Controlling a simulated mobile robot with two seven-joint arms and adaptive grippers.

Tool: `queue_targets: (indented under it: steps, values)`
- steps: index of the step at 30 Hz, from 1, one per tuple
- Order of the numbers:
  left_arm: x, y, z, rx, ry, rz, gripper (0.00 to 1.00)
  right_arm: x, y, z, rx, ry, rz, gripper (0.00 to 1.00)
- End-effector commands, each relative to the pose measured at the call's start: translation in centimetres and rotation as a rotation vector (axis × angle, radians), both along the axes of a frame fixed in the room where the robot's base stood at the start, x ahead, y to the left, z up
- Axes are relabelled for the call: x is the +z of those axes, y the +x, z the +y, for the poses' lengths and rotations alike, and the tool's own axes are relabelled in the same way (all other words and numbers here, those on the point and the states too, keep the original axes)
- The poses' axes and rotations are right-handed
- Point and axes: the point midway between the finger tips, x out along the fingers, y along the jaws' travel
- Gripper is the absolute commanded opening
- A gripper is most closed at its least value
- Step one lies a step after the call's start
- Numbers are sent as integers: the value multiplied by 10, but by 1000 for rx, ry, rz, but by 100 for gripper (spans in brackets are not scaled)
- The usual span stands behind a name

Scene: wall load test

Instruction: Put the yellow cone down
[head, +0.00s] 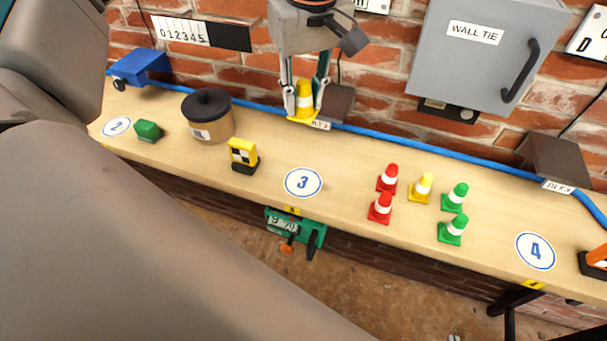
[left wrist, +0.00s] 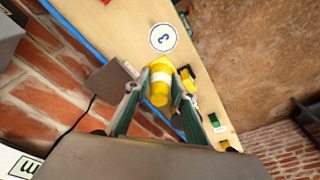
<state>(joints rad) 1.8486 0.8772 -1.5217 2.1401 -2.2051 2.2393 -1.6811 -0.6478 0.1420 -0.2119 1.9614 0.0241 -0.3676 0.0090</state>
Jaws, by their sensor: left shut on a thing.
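My left gripper (head: 304,100) is shut on a yellow cone (head: 304,92) with a white band. The cone is upright, its base down, near the wall at the back of the shelf. In the left wrist view the cone (left wrist: 160,82) sits between the two fingers of the gripper (left wrist: 158,90). Whether its base touches anything below I cannot tell. A second yellow cone (head: 422,188) stands on the wooden shelf (head: 340,160), between red cones (head: 381,207) and green cones (head: 453,229). My right gripper is not in view.
A round "3" marker (head: 303,182) lies on bare shelf. A blue hose (head: 400,138) runs along the wall. A grey "WALL TIE" box (head: 472,60) hangs at the right.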

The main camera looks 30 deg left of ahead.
Motion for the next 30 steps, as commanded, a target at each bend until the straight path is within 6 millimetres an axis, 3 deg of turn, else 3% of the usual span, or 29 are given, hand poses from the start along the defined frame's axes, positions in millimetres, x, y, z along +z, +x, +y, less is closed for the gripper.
queue_targets:
  steps: [5,18,22,30]
  values:
    - [-23,-4,1,28,0,8,3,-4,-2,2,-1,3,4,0]
    - [-129,-4,0,25,0,7,3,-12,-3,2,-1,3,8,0]
    - [-149,-3,0,25,-2,5,3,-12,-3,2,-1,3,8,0]
    - [-167,-3,0,25,-1,4,3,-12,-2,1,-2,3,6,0]
